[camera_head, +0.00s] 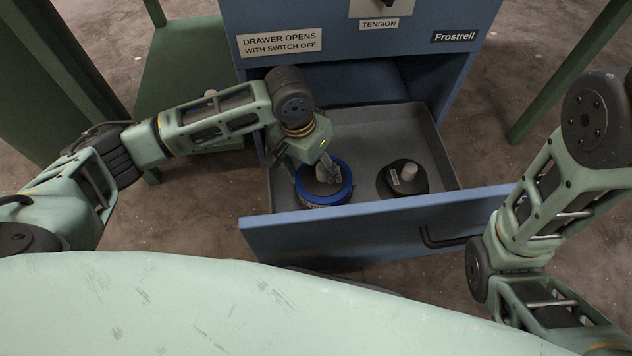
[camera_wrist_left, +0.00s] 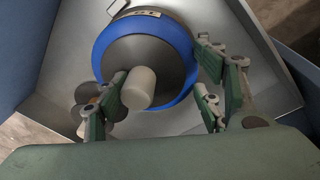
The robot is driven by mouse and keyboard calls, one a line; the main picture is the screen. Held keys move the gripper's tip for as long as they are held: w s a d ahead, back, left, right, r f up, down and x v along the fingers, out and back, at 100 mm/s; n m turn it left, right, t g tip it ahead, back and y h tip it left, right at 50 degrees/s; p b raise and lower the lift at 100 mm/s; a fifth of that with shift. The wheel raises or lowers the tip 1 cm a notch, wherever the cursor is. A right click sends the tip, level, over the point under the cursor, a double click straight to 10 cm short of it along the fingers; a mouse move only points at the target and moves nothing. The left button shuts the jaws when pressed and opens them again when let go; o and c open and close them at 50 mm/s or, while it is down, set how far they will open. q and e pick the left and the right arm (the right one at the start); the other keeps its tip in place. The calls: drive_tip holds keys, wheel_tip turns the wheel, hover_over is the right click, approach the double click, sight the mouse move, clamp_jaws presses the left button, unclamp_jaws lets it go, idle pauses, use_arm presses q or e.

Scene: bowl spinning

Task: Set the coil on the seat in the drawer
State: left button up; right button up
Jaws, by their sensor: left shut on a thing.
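The coil (camera_head: 343,191) is a round piece with a bright blue rim and a pale printed band on its side, at the left in the open drawer (camera_head: 449,165). In the left wrist view the coil's blue rim (camera_wrist_left: 184,40) encircles a dark disc with a pale peg (camera_wrist_left: 138,88) rising from it. My left gripper (camera_head: 325,172) is over the coil, fingers pointing down, shut on it; its fingers show on either side in the wrist view (camera_wrist_left: 160,105). Whether the coil rests fully down cannot be told. A dark round seat (camera_head: 403,178) with a pale peg and label stands to its right. My right gripper is out of view.
The blue cabinet (camera_head: 350,40) rises behind the drawer. The drawer's blue front (camera_head: 330,232) with a dark handle (camera_head: 455,240) stands nearest. Drawer floor is bare around the right-hand seat. Green frame legs (camera_head: 570,70) stand to the side.

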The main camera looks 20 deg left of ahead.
sight(312, 172)
use_arm(q)
drive_tip(key=shift+f, duration=0.55)
wheel_tip(312, 172, down, 3)
drive_tip(key=b, duration=0.3)
drive_tip(key=shift+f, duration=0.1)
drive_tip(key=o, duration=2.1)
drive_tip(key=shift+c, duration=0.2)
